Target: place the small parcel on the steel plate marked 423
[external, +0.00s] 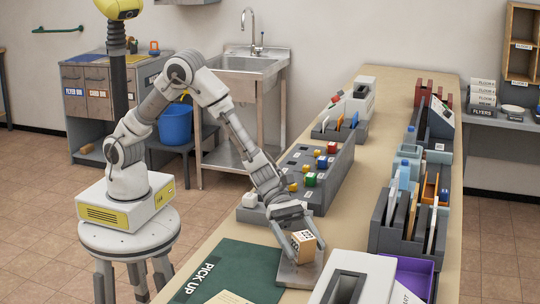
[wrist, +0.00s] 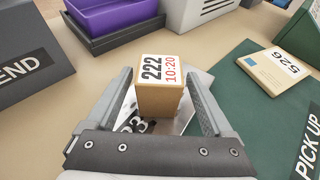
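The small parcel (wrist: 161,101) is a tan box marked 222 and 10:20 on its top. It also shows in the external view (external: 304,244). It is at the steel plate (external: 297,275), upright; whether its base touches is hard to tell. In the wrist view the plate (wrist: 131,112) is partly hidden by the parcel and my gripper; only part of its number, with a 3, shows. My gripper (wrist: 160,78) points down with one finger on each side of the parcel. The fingers look apart, with a narrow gap at the parcel's left side.
A green PICK UP mat (external: 232,272) with a card marked 526 (wrist: 273,68) lies beside the plate. A grey block with coloured pieces (external: 327,182) stands behind. A white slotted box (external: 352,281) and a purple tray (external: 414,274) stand to the right.

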